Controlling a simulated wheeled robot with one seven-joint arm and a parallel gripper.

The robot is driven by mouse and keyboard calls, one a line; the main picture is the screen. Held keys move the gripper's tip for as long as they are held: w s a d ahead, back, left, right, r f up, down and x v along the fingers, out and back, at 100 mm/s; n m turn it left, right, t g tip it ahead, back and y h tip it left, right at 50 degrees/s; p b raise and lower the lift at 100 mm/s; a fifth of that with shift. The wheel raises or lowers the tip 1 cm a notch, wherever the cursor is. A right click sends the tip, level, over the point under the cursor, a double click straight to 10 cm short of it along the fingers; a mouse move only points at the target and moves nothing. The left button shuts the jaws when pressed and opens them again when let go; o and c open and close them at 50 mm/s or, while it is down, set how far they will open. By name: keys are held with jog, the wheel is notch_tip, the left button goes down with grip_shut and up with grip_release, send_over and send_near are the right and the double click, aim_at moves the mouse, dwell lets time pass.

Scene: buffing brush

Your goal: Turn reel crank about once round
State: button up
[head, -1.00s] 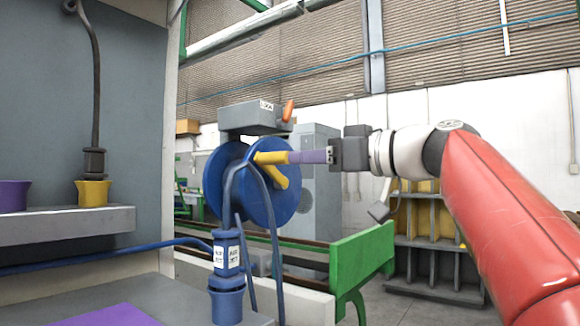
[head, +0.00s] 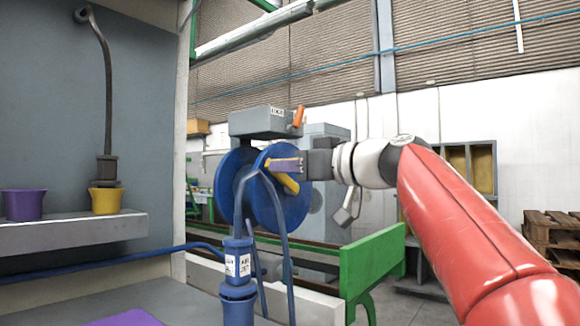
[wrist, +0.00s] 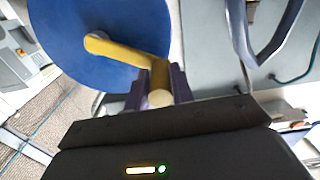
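The blue reel (head: 236,172) stands upright beyond the bench, its yellow crank (head: 290,186) on the side facing my arm. In the wrist view the yellow crank arm (wrist: 115,48) runs from the reel hub at upper left to the grip (wrist: 160,98) between my fingers. My gripper (head: 285,164) is at the grip from the right. Its two purple fingers lie close against both sides of the grip in the wrist view (wrist: 160,85), so it looks shut on it. The head view hides most of the grip behind the near finger.
A blue hose (head: 283,240) hangs in front of the reel, close to the crank. A blue fitting (head: 238,268) stands at the bench edge. A green frame (head: 372,262) is below my arm. Purple (head: 24,204) and yellow (head: 106,200) cups sit on the left shelf.

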grip_shut()
jog(key=shift+r, duration=0.15)
